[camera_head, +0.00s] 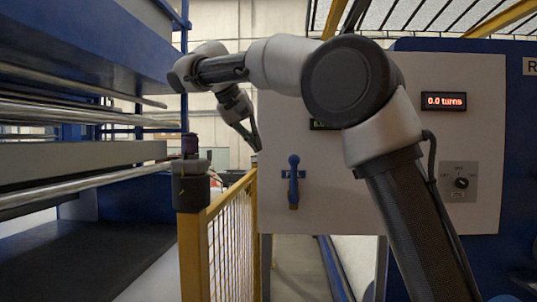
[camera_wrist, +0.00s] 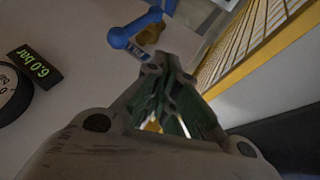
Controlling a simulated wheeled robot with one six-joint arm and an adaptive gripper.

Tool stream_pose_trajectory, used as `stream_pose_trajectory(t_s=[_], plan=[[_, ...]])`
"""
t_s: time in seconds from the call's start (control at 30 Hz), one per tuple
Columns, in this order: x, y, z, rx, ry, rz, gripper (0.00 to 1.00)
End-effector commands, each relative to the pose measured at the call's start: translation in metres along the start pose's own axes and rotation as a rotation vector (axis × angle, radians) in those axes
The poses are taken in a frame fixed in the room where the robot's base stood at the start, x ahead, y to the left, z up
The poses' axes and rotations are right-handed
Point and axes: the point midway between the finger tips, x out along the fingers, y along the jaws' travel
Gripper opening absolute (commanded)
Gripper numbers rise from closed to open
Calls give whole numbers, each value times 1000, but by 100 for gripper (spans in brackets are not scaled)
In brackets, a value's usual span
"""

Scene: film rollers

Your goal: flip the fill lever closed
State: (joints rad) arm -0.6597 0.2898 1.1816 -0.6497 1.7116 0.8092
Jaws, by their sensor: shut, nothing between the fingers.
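The fill lever (camera_head: 294,178) is a blue handle with a round knob on top, standing upright on the pale panel in the head view. In the wrist view the lever (camera_wrist: 138,28) shows its blue ball knob and shaft beside a brass-coloured part, just beyond my fingertips. My gripper (camera_head: 256,147) hangs to the left of and slightly above the lever in the head view. The gripper (camera_wrist: 172,68) is shut and empty in the wrist view. I see a gap between it and the lever there, but cannot judge the depth.
A yellow mesh fence (camera_head: 232,235) stands below and left of the gripper, with a dark post-top device (camera_head: 190,187) beside it. The pale panel (camera_head: 400,205) carries a "0.0 turns" display (camera_head: 443,101) and a selector knob (camera_head: 461,183). A "6.0 bar" display (camera_wrist: 35,68) and gauge (camera_wrist: 12,92) show too.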

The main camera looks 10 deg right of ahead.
Motion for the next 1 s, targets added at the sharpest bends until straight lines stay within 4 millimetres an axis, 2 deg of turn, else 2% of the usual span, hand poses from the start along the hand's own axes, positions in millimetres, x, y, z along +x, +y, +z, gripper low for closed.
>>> stream_pose_trajectory(t_s=[0.47, 0.6, 0.7, 1.0], plan=[[95, 1, 1, 0, -4, 3, 0], [103, 22, 1, 1, -1, 1, 0], [107, 30, 0, 1, 0, 0, 0], [110, 36, 0, -1, -1, 0, 0]])
